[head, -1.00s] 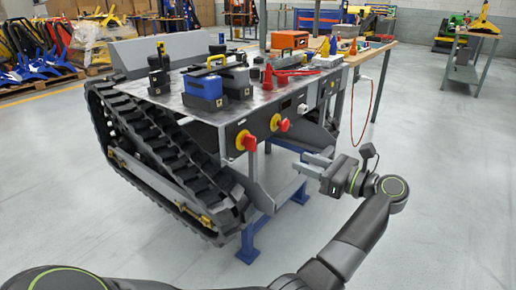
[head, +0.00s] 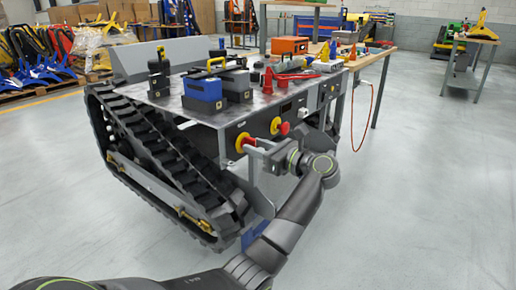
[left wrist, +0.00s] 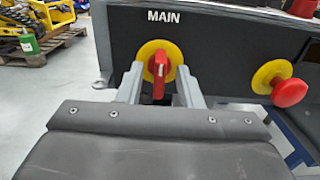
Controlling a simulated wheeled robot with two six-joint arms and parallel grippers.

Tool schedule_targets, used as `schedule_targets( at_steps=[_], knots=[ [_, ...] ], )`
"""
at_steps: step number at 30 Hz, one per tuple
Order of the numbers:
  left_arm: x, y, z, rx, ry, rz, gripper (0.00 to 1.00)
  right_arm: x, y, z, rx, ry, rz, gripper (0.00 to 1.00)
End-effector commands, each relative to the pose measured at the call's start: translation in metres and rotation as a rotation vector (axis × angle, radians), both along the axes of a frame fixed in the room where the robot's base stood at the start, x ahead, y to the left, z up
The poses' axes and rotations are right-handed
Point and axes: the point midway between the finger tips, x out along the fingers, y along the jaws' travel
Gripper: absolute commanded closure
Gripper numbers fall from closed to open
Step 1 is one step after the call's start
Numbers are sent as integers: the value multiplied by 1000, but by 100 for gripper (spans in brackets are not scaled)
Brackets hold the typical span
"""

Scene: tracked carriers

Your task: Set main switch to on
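The main switch is a red rotary handle on a round yellow plate under the word MAIN. It shows on the carrier's front panel in the head view (head: 241,143) and in the left wrist view (left wrist: 159,72). Its handle stands upright. My left gripper (left wrist: 161,76) is open, with one finger on each side of the handle and gaps visible between. In the head view the left gripper (head: 254,150) is at the switch and partly covers it. My right gripper is not in view.
A red mushroom button on a yellow plate (left wrist: 289,92) sits to the right of the switch. The tracked carrier's deck (head: 175,100) bears a blue box (head: 202,93) and other parts. A workbench (head: 380,50) stands behind.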

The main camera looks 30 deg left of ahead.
Motion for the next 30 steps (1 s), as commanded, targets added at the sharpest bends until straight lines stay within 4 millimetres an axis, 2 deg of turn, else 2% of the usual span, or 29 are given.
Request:
schedule_targets(
  at_steps=[4,5,12,22,30],
  knots=[
    [0,0,0,0,0,0,67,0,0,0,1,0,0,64],
    [0,0,0,0,0,0,70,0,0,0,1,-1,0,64],
    [0,0,0,1,0,0,100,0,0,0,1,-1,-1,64],
    [0,0,1,3,21,0,100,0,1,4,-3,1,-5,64],
    [1,0,4,12,142,0,100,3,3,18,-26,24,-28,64]
  ],
)
